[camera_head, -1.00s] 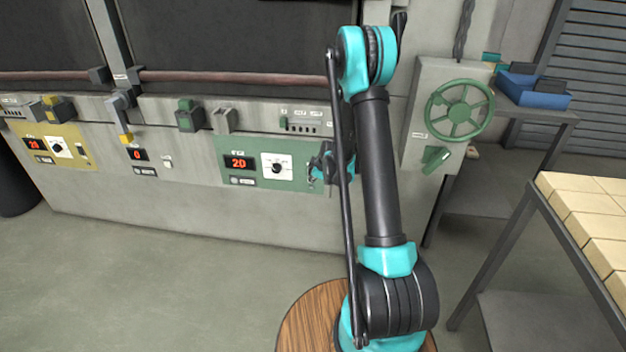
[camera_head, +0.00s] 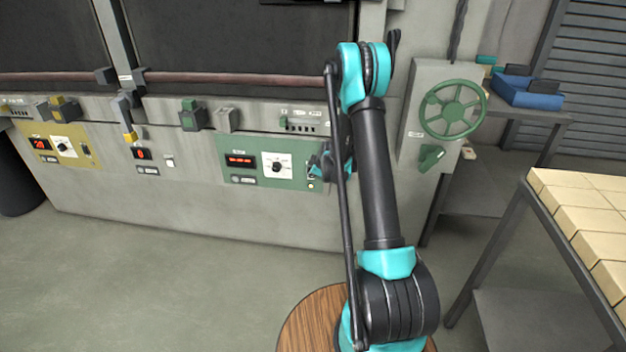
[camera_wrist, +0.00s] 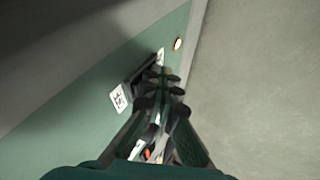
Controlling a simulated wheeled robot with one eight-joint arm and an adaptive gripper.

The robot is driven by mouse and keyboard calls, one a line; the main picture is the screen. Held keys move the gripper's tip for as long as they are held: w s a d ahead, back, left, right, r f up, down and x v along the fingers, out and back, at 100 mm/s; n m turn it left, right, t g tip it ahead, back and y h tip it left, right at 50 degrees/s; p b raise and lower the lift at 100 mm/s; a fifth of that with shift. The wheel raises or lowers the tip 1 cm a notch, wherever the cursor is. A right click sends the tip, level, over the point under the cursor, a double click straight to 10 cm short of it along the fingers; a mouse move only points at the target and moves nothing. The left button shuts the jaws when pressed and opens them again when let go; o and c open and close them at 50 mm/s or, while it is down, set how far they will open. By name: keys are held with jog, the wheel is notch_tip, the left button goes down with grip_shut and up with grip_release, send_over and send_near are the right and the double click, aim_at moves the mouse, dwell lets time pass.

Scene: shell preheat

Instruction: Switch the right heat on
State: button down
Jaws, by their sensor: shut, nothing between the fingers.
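The green right heat panel (camera_head: 226,172) is on the front wall of the furnace in the head view. It carries a red-lit display (camera_head: 240,160), a white dial (camera_head: 278,167) and a small switch area (camera_head: 311,171) at its right end.
A yellow panel (camera_head: 80,158) and a middle display (camera_head: 141,154) are to the left. A green handwheel (camera_head: 453,109) is on a grey box at the right. A table of pale bricks (camera_head: 580,205) stands at the right front. The floor before the furnace is clear.

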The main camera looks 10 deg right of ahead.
jog(key=shift+r, duration=0.1)
jog(key=shift+r, duration=0.75)
